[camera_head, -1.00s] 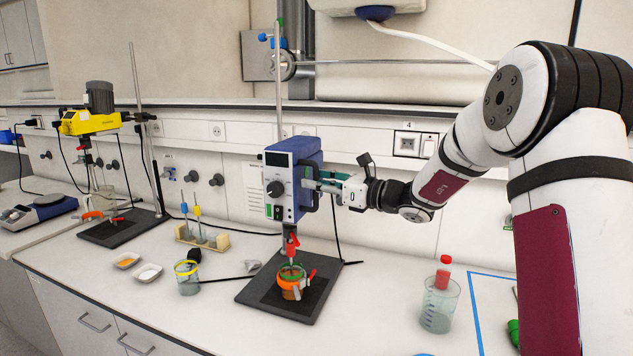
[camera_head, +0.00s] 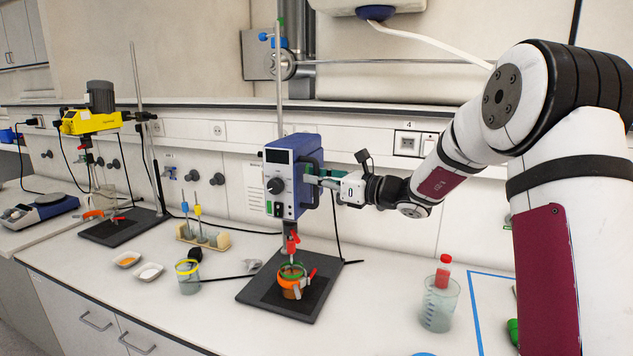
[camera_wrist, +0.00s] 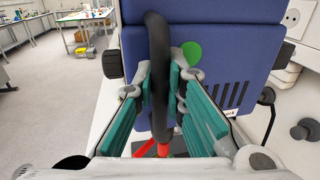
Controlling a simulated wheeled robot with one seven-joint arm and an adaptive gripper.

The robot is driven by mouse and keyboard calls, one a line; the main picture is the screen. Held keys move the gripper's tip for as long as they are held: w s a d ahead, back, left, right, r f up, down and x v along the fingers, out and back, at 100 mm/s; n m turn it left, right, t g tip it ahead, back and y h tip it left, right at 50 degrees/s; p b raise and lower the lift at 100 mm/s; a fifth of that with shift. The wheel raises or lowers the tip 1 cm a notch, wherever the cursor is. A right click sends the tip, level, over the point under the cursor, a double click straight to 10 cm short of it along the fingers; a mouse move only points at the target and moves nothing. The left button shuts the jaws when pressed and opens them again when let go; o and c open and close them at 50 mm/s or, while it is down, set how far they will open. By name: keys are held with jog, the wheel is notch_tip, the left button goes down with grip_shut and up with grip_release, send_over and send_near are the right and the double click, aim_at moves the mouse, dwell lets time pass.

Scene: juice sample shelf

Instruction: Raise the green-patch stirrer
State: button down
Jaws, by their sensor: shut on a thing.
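The green-patch stirrer (camera_head: 290,177) is a blue box with a dial and display, mounted on an upright rod. Its round green patch (camera_wrist: 191,53) shows in the wrist view, beside the black handle (camera_wrist: 158,75). My gripper (camera_head: 322,181) is at the stirrer's right side. In the wrist view its teal-padded fingers (camera_wrist: 160,88) are shut around the handle. Below the stirrer, a red chuck (camera_head: 292,243) hangs over a beaker with an orange clamp (camera_head: 291,284). How deep the shaft sits is unclear.
The beaker stands on a dark base plate (camera_head: 262,291). A yellow stirrer (camera_head: 92,121) stands at the left. A yellow-rimmed beaker (camera_head: 187,278) is left of the plate. A beaker with a red-capped bottle (camera_head: 440,300) is to the right. A shelf edge runs behind.

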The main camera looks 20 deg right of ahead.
notch_tip(320, 180, up, 17)
jog(key=p, duration=0.3)
dwell(0.3)
jog(key=shift+r, duration=0.1)
jog(key=c, duration=1.6)
grip_release()
jog(key=shift+c, duration=0.2)
jog(key=shift+f, duration=0.2)
jog(key=v, duration=1.2)
